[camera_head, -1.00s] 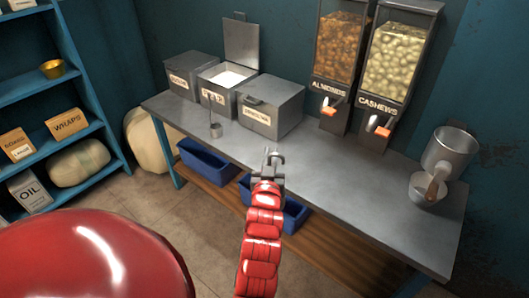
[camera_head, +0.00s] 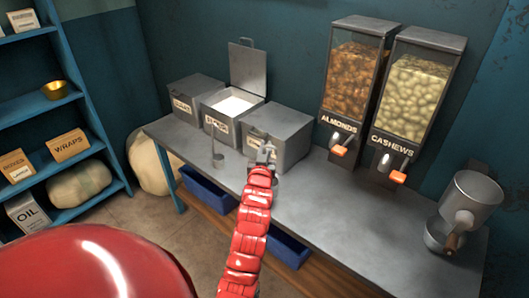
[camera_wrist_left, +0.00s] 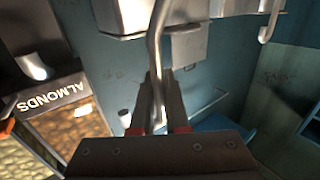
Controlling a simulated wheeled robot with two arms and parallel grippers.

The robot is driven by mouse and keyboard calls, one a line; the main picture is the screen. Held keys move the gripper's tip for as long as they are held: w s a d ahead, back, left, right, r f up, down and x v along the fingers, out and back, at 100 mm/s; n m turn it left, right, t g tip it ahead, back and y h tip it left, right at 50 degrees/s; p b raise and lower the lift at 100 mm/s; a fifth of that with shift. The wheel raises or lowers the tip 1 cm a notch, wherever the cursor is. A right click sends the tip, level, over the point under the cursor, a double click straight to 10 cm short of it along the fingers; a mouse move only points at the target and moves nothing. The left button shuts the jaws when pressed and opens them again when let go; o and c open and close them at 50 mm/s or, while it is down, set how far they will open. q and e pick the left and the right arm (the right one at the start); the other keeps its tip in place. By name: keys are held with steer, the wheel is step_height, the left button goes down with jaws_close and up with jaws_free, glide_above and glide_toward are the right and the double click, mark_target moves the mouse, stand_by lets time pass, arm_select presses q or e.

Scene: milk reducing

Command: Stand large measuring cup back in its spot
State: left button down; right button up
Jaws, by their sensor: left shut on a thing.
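My left gripper (camera_head: 264,153) is in front of the right-hand metal bin, above the counter. In the left wrist view the gripper (camera_wrist_left: 158,122) is shut on a thin, bent metal handle (camera_wrist_left: 157,45), which I take for the large measuring cup's. Its cup end is not clearly visible, and in the head view the gripper mostly hides it. A smaller metal cup with a long upright handle (camera_head: 217,160) stands on the counter (camera_head: 330,215), left of my gripper. My right gripper is not in view.
Three labelled metal bins stand at the back; the middle bin (camera_head: 218,128) has its lid open and holds white contents. Almond (camera_head: 350,85) and cashew (camera_head: 412,95) dispensers stand to the right. A metal machine (camera_head: 470,200) stands at the right end. The counter's middle is clear.

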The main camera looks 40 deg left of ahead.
arm_select(q)
steer(key=f, duration=0.2)
steer(key=w+a+f, duration=0.1)
steer(key=shift+a+f+p, duration=0.1)
steer(key=shift+f+p, duration=0.25)
steer(key=shift+p, duration=0.05)
steer(key=shift+w, duration=0.1)
steer(key=shift+f, duration=0.2)
steer(key=c, duration=0.9)
jaws_free()
steer(key=shift+r, duration=0.1)
